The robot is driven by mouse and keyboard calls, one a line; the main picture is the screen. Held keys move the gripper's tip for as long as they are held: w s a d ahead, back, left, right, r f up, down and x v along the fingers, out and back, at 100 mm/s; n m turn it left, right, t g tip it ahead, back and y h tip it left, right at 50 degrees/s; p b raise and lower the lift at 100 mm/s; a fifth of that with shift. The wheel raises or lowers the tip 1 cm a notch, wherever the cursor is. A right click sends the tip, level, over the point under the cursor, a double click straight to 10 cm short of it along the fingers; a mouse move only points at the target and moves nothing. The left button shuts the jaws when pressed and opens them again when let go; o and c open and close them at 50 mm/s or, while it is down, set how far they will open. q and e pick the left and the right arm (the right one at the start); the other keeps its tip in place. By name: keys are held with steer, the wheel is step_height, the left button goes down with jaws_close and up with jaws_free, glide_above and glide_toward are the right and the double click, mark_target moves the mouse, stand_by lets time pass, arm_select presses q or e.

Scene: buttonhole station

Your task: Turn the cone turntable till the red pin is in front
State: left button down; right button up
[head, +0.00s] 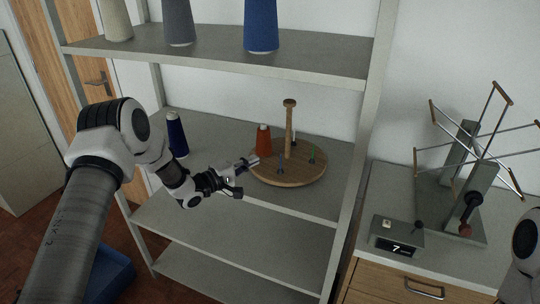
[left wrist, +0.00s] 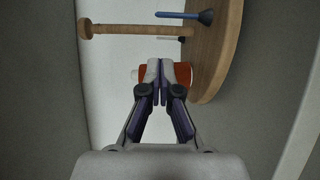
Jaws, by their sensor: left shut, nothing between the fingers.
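The cone turntable (head: 308,176) is a round wooden disc on the middle shelf, with a tall central post (head: 289,130). It also shows on edge in the left wrist view (left wrist: 213,60). An orange-red cone (head: 263,138) stands at its left side; it shows behind my fingertips in the left wrist view (left wrist: 183,73). A blue-grey pin (head: 281,165) is at the front, a green pin (head: 312,156) at the right. No bare red pin can be made out. My left gripper (head: 254,160) is shut and empty at the disc's left edge, close to the cone; contact is unclear. My right gripper is out of view.
A dark blue cone (head: 177,136) stands left on the same shelf, behind my left arm. The upper shelf (head: 220,58) holds several cones above. At the right, a cabinet carries a winder (head: 470,185) and a small display box (head: 397,240). A shelf upright (head: 362,150) separates them.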

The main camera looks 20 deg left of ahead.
mark_target(271, 175)
arm_select(q)
steer(key=p+x, duration=0.1)
steer(key=x, duration=0.2)
steer(key=shift+w+d, duration=0.2)
steer(key=d+p, duration=0.1)
steer(key=d, duration=0.1)
steer(key=shift+w+d+r, duration=0.1)
steer(key=shift+d+r, duration=0.05)
steer(key=shift+d, duration=0.5)
steer(key=shift+w+a+f, duration=0.15)
steer(key=shift+a+f, duration=0.05)
steer(key=shift+f, duration=0.05)
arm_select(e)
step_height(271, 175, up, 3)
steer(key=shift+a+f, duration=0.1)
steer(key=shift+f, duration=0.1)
arm_select(q)
steer(key=shift+d, duration=0.2)
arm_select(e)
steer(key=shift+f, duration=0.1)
